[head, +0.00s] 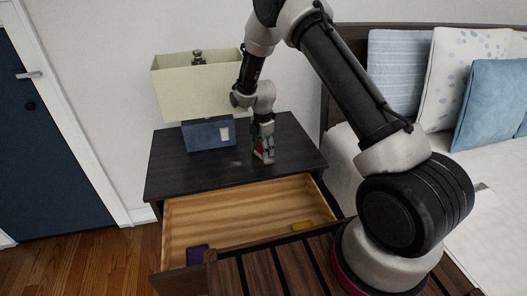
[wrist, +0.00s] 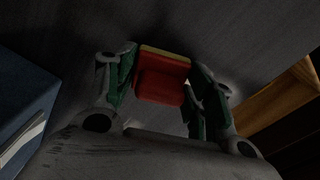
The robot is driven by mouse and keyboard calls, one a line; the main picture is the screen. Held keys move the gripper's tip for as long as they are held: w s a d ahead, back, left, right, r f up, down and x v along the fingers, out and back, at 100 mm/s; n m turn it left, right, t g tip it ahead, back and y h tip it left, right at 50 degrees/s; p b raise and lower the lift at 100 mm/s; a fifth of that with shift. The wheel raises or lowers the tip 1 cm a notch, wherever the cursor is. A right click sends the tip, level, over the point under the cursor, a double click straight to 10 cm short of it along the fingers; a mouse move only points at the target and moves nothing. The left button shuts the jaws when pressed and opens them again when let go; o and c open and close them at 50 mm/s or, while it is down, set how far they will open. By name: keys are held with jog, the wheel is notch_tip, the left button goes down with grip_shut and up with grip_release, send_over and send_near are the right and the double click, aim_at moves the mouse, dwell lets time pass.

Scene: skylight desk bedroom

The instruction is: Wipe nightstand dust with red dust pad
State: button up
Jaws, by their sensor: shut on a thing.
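The dark nightstand (head: 180,172) stands in the middle of the head view, its top drawer pulled open. My gripper (head: 263,157) points down at the nightstand top, right of the lamp. In the wrist view its fingers (wrist: 162,82) are shut on the red dust pad (wrist: 163,80), which has a yellowish edge. Only a sliver of red shows between the fingers in the head view. The pad is at or close to the top; I cannot tell if it touches. A faint pale patch (head: 237,163), possibly dust, lies on the top left of the gripper.
A lamp with a blue base (head: 205,134) and cream shade (head: 190,88) stands at the back left of the top. A bed with pillows (head: 470,80) is at right.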

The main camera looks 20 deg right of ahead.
aim_at(239, 159)
jog(key=shift+a, duration=1.25)
jog(key=shift+s+f, duration=0.1)
jog(key=shift+s, duration=3.75)
jog(key=shift+w+a+r, duration=0.1)
jog(key=shift+a, duration=0.5)
jog(key=shift+w+a+r, duration=0.1)
jog(key=shift+a, duration=0.5)
jog(key=shift+w+f, duration=0.15)
jog(key=shift+w, duration=3.55)
jog(key=shift+s+a, duration=0.1)
jog(key=shift+a, duration=1.1)
jog(key=shift+s+r, duration=0.2)
jog(key=shift+s, duration=3.5)
jog(key=shift+a+f, duration=0.2)
jog(key=shift+a, duration=1)
jog(key=shift+w+r, duration=0.1)
jog(key=shift+w, duration=1.9)
jog(key=shift+w, duration=1.7)
